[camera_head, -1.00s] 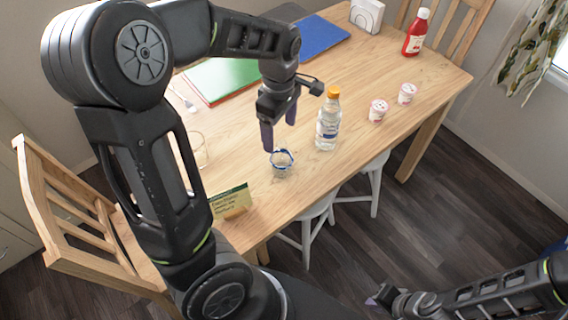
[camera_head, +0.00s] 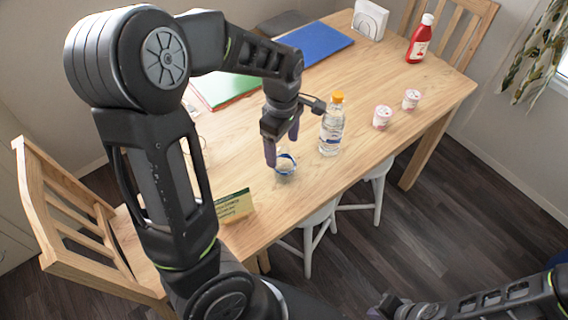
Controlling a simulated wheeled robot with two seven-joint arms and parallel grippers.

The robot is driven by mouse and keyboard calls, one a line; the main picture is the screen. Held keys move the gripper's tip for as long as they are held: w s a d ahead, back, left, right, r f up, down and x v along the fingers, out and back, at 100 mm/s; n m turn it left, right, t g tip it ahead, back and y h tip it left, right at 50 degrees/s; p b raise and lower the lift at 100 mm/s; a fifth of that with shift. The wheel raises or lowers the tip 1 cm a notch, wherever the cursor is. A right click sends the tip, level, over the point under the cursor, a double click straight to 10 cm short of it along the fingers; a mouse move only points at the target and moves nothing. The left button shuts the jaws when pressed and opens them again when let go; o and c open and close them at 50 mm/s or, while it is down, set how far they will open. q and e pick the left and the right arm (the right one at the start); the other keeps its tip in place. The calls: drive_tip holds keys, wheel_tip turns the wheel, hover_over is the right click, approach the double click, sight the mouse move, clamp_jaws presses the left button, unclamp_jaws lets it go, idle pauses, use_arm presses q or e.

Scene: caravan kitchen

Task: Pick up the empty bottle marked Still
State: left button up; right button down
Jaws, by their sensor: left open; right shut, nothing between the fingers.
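A clear bottle (camera_head: 331,128) with an orange cap and a blue-and-white label stands upright on the wooden table (camera_head: 360,88). Its label is too small to read, and I cannot tell whether it is empty. My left gripper (camera_head: 282,150) is open and points down, to the left of the bottle and apart from it. Its fingers are above or beside a small clear cup with a blue rim (camera_head: 285,165); I cannot tell whether they touch it. My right gripper (camera_head: 378,309) is low at the bottom edge, away from the table, shut and empty.
Two small white-and-pink pots (camera_head: 382,117) stand right of the bottle, and a red bottle (camera_head: 419,40) farther back.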

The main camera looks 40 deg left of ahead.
sight(283, 158)
use_arm(q)
drive_tip(key=shift+f, duration=2.6)
drive_tip(key=c, duration=1.4)
wheel_tip(283, 158, up, 10)
drive_tip(key=shift+r, duration=0.1)
